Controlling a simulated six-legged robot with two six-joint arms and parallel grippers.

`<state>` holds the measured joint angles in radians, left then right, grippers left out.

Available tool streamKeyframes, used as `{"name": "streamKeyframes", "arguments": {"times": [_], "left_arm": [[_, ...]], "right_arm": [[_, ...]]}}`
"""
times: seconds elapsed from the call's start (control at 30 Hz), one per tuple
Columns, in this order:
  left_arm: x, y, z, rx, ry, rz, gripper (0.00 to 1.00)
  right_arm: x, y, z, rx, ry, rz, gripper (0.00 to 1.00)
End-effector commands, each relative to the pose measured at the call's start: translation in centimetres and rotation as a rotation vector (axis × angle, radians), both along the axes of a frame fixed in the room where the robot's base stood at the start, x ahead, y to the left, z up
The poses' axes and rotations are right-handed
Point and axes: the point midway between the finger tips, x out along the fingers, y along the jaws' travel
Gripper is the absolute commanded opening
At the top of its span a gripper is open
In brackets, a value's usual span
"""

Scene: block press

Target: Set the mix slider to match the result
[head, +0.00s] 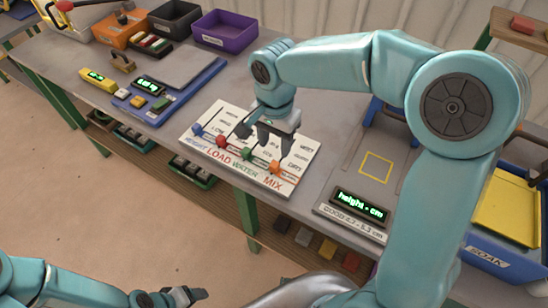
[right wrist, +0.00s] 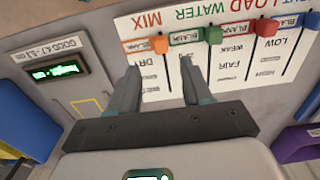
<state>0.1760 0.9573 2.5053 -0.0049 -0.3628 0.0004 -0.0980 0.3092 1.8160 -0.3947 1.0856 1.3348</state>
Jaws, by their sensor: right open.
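Right of the board is a display (head: 360,207) reading "height - cm", behind it a yellow square outline (head: 376,168). A blue SOAK tub (head: 500,254) stands far right. A scale (head: 172,88), bins (head: 222,32) and a yellow gauge (head: 97,80) stand left and behind.

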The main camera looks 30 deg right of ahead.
Motion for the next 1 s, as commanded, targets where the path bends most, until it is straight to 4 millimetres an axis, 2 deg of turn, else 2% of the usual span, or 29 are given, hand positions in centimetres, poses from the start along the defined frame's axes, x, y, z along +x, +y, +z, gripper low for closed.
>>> {"name": "streamKeyframes", "arguments": {"times": [0.1,0.33,0.5,0.77,0.87,0.9,0.93,1.0], "left_arm": [[0.0,0.0,0.0,0.0,-0.001,0.0,0.69],[0.0,0.0,0.1,0.0,0.0,0.0,0.69],[0.0,0.0,0.1,0.0,-0.001,0.0,0.69],[0.0,0.0,0.1,0.0,-0.001,0.0,0.69],[0.0,0.0,0.1,0.0,-0.001,0.0,0.69],[0.0,0.0,0.1,0.0,-0.001,0.0,0.69],[0.0,0.0,0.1,0.0,-0.001,0.0,0.69],[0.0,0.0,0.1,0.0,-0.001,0.0,0.69]], "right_arm": [[-0.1,-0.1,-2.9,0.0,0.007,0.001,0.49],[0.2,-0.1,-6.8,0.0,0.004,0.0,0.49],[0.4,-0.1,-7.9,-0.001,0.001,0.0,0.49],[0.5,-0.1,-8.0,0.0,0.0,0.0,0.49],[0.5,-0.1,-8.0,0.0,0.0,0.0,0.2],[0.5,-0.1,-8.0,0.0,0.0,0.0,0.07],[0.5,-0.1,-8.0,-0.001,0.001,0.0,0.0],[0.5,-0.1,-8.0,-0.001,0.001,0.0,0.0]]}}
